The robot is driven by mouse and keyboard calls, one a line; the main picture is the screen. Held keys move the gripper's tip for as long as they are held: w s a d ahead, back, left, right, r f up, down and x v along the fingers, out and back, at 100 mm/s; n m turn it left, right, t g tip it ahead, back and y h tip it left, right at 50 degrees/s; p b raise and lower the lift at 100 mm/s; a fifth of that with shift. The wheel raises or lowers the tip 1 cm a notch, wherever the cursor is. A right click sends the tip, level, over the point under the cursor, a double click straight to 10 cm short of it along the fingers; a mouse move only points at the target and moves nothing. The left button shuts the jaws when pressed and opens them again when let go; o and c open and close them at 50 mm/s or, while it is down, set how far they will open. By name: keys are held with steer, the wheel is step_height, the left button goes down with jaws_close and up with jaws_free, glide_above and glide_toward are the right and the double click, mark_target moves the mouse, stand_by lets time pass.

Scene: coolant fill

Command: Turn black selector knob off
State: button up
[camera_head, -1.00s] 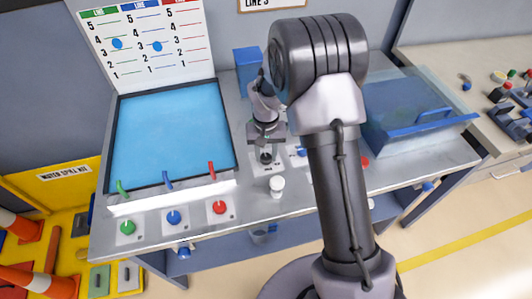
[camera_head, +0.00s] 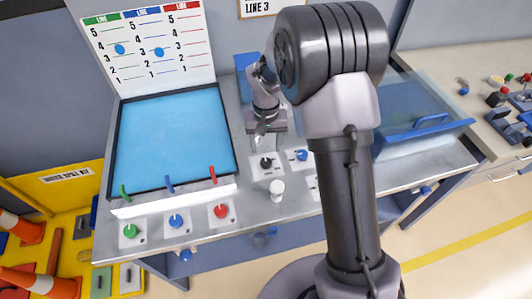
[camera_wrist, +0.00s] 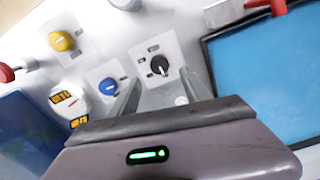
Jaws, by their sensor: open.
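The black selector knob (camera_head: 266,162) sits on a white plate on the bench top, right of the blue basin. In the wrist view the black knob (camera_wrist: 159,66) shows on its plate with small dark labels around it, just beyond the fingertips. The labels are too small to read. My gripper (camera_head: 267,136) is above and behind the knob, apart from it. In the wrist view my gripper (camera_wrist: 160,88) has its two fingers spread with nothing between them.
A blue knob (camera_head: 302,155) is close to the right of the black one. A white cylinder (camera_head: 277,190) stands in front. Green, blue and red knobs line the front left, with upright levers behind them. A clear-lidded blue box (camera_head: 425,122) is to the right.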

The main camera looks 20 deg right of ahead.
step_height(320, 180, up, 11)
steer(key=p, duration=0.2)
steer(key=shift+f, duration=0.2)
